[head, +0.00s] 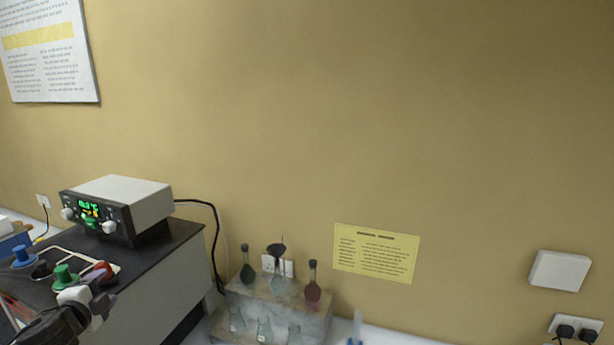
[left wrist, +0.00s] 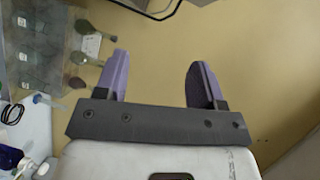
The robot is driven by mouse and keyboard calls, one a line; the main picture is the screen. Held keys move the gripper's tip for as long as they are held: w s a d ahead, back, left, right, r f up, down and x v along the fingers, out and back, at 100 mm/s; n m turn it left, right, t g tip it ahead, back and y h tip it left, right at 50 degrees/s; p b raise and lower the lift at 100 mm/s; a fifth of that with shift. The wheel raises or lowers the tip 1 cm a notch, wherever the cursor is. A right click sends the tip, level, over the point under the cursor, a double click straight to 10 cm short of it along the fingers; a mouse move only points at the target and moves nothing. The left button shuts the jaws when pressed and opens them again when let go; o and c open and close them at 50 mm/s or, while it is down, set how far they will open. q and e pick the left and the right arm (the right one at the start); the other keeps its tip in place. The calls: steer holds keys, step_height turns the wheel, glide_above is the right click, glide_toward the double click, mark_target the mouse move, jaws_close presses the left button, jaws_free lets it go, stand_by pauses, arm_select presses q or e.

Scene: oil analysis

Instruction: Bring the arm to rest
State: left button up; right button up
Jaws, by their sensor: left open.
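My left gripper (left wrist: 158,66) shows in the left wrist view with its two purple fingers wide apart. Nothing is between them, only the yellow wall behind. In the head view my left arm is at the lower left corner, in front of the black-topped unit (head: 163,245); its fingers are hard to make out there. My right gripper is in neither view.
A stepped stand (head: 305,317) holds several flasks by the wall. A grey control box (head: 128,205) with a green display sits on the black-topped unit. Coloured knobs, including a green one (head: 64,275), are close to my left arm. The upper wall area is clear.

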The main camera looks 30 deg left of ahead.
arm_select(q)
steer(key=s+d+f+n+g+p, duration=0.1)
steer(key=s+d+f+n+g, duration=0.2)
steer(key=s+d+f+g, duration=0.4)
steer(key=s+d+f+n+g, duration=0.2)
steer(key=s+d+f, duration=0.2)
steer(key=s+f, duration=0.6)
steer(key=s+d+f+g+h+p, duration=0.25)
steer(key=d+f, duration=0.45)
steer(key=d, duration=0.4)
steer(key=d+r+n+t+h+p, duration=0.2)
steer(key=d+h, duration=0.5)
steer(key=d, duration=1.7)
steer(key=shift+w+r+p, duration=0.35)
steer(key=shift+r+p, duration=0.15)
steer(key=shift+p, duration=0.7)
